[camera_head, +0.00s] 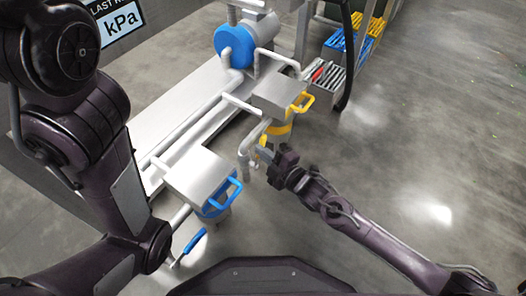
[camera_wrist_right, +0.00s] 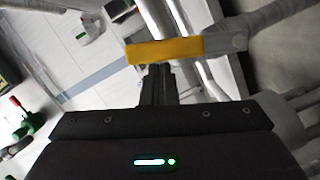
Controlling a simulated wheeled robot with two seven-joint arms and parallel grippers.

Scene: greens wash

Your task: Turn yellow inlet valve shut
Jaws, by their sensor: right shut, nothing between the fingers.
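The yellow inlet valve lever (camera_wrist_right: 180,49) lies across the upper middle of the right wrist view, joined at its right end to a grey pipe fitting. In the head view, only a small yellow part (camera_head: 263,140) shows beside the pipe under the yellow-handled unit. My right gripper (camera_head: 268,158) is beside this pipe. In the right wrist view its fingers (camera_wrist_right: 158,72) are shut and empty, with their tips close to the lever's lower edge. I cannot tell if they touch it. My left arm shows at the left, but its gripper is out of view.
The yellow-handled unit (camera_head: 279,95) stands above the right gripper. A blue-handled unit (camera_head: 199,177) and a blue lever (camera_head: 195,240) are nearer. A blue-faced pump (camera_head: 235,47) and crates (camera_head: 335,70) are behind. Floor at the right is clear.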

